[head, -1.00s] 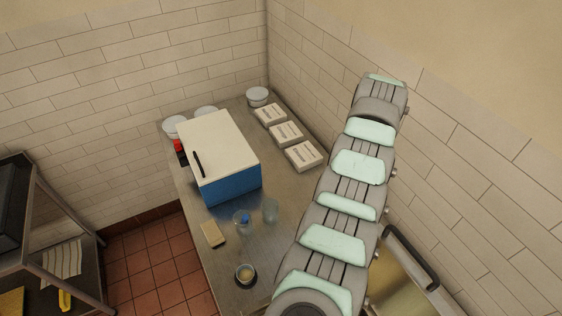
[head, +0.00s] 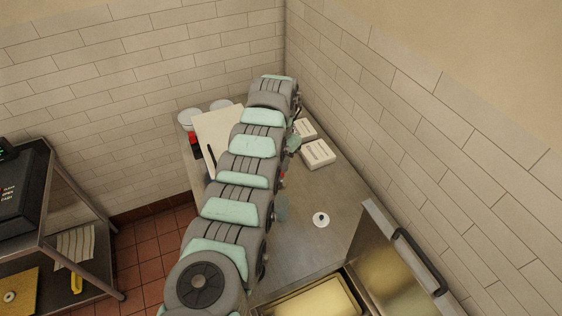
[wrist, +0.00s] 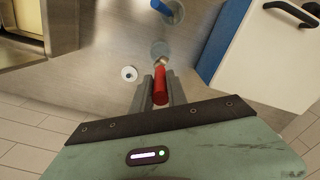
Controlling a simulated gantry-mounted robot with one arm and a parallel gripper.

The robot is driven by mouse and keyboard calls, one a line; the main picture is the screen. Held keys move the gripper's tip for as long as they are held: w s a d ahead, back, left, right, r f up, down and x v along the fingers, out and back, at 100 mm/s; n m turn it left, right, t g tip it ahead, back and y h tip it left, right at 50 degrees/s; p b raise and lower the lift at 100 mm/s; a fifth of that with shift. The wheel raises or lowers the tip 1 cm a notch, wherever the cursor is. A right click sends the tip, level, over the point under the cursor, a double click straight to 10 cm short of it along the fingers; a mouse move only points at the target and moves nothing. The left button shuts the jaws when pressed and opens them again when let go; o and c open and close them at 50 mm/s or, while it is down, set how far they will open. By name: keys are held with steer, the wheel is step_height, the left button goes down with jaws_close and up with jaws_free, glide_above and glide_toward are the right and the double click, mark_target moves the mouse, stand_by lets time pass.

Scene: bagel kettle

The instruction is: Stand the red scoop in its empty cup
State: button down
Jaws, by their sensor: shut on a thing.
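The red scoop (wrist: 160,86) is held between the two fingers of my gripper (wrist: 160,88) in the wrist view. A pale end of the scoop shows just past the fingertips. A clear grey cup (wrist: 160,50) lies directly beyond that end, and it looks empty. I cannot tell whether the scoop's end is above the cup or inside its rim. In the head view my arm hides most of the gripper; a bit of red scoop (head: 283,175) shows above the partly hidden clear cup (head: 282,207).
A second cup (wrist: 173,12) holds a blue-handled thing. A white disc with a dark knob (head: 321,219) lies on the steel counter (head: 310,245). A white-topped blue box (wrist: 261,50) stands close by. White packages (head: 318,154) line the wall.

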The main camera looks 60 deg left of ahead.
mark_target(281, 176)
steer(key=shift+f+b, duration=5.9)
steer(key=shift+f, duration=1.4)
steer(key=c, duration=1.2)
jaws_free()
steer(key=shift+c, duration=0.2)
steer(key=shift+r, duration=0.15)
steer(key=shift+r+p, duration=0.35)
step_height(281, 176, up, 10)
steer(key=shift+f, duration=0.1)
